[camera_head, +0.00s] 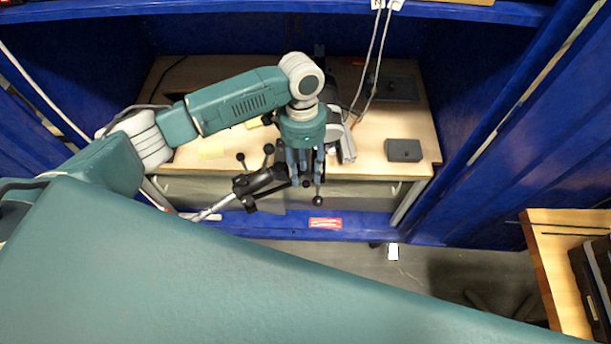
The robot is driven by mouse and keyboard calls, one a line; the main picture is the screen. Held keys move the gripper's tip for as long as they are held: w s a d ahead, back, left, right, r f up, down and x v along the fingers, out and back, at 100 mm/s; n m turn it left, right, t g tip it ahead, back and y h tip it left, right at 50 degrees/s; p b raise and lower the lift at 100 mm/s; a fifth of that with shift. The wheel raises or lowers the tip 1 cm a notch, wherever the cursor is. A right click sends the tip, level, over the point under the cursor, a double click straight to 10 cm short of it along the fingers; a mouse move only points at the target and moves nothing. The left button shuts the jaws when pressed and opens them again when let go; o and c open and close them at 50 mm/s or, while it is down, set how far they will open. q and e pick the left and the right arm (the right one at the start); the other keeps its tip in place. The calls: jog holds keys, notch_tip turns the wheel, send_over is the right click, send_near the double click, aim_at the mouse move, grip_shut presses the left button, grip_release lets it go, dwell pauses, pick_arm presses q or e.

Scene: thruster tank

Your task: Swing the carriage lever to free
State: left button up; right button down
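My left gripper (305,168) hangs downward at the front of the wooden bench, over a black device (262,183) with several ball-ended levers. Black ball knobs show left of the gripper and one (318,201) just below its fingers. Which lever is the carriage lever, I cannot tell. The fingers overlap the right end of the device, and the wrist hides part of it. Whether the fingers are apart or closed on a lever is too small to tell. A silver bar (215,208) runs down-left from the device. My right gripper is not in view.
The bench (372,160) stands in a blue-walled bay. A grey box (404,150) lies on its right side and a dark tray (391,88) behind. Cables hang above. A wooden table (560,260) with dark cases is at right. Floor is open in front.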

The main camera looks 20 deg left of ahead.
aim_at(306, 181)
pick_arm(q)
jog(key=shift+s+d+f, duration=0.1)
jog(key=shift+s+f, duration=0.1)
jog(key=shift+f, duration=0.75)
jog(key=shift+s+d+f, duration=0.1)
jog(key=shift+s+f, duration=0.05)
jog(key=shift+f, duration=0.75)
grip_shut()
